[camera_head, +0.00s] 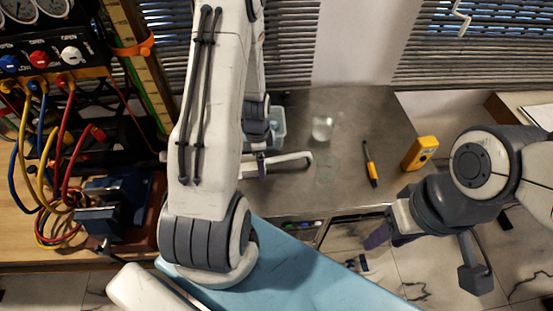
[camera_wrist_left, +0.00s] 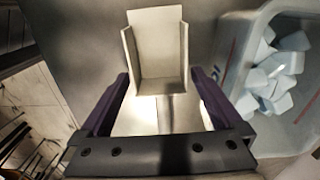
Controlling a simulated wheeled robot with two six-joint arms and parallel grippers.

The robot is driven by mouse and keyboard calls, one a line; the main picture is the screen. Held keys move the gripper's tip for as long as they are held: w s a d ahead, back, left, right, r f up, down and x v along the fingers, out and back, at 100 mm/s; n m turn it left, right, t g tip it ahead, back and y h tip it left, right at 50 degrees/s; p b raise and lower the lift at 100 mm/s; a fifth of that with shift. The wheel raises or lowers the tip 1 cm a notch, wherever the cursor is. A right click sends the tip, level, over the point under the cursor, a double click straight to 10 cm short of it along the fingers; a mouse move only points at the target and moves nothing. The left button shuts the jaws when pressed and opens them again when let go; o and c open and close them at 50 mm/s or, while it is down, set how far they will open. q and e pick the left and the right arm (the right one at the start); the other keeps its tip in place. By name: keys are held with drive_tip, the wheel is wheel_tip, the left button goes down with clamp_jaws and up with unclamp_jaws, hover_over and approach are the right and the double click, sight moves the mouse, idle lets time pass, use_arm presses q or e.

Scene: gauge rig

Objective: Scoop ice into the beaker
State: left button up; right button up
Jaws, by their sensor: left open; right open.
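A metal scoop (camera_wrist_left: 156,48) lies in the left wrist view with its tray away from me and its handle running back between my left fingers. My left gripper (camera_wrist_left: 160,103) is open around the handle, with a gap on both sides. A clear bin (camera_wrist_left: 240,75) with white-blue ice cubes (camera_wrist_left: 280,72) stands right of the scoop; in the head view the bin (camera_head: 278,117) is partly hidden behind my left arm. A clear beaker (camera_head: 322,128) stands on the table, right of the bin. My right gripper (camera_head: 378,238) is open and empty, off the table's front edge.
The metal table (camera_head: 345,190) carries an orange-black tool (camera_head: 370,165) and a yellow meter (camera_head: 420,153) on the right. A gauge manifold with coloured hoses (camera_head: 60,140) stands far left. A blue surface (camera_head: 290,270) lies in front. The table's middle is mostly clear.

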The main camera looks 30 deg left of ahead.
use_arm(q)
drive_tip(key=shift+f, duration=0.25)
drive_tip(key=c, duration=1.3)
drive_tip(key=shift+r, duration=0.15)
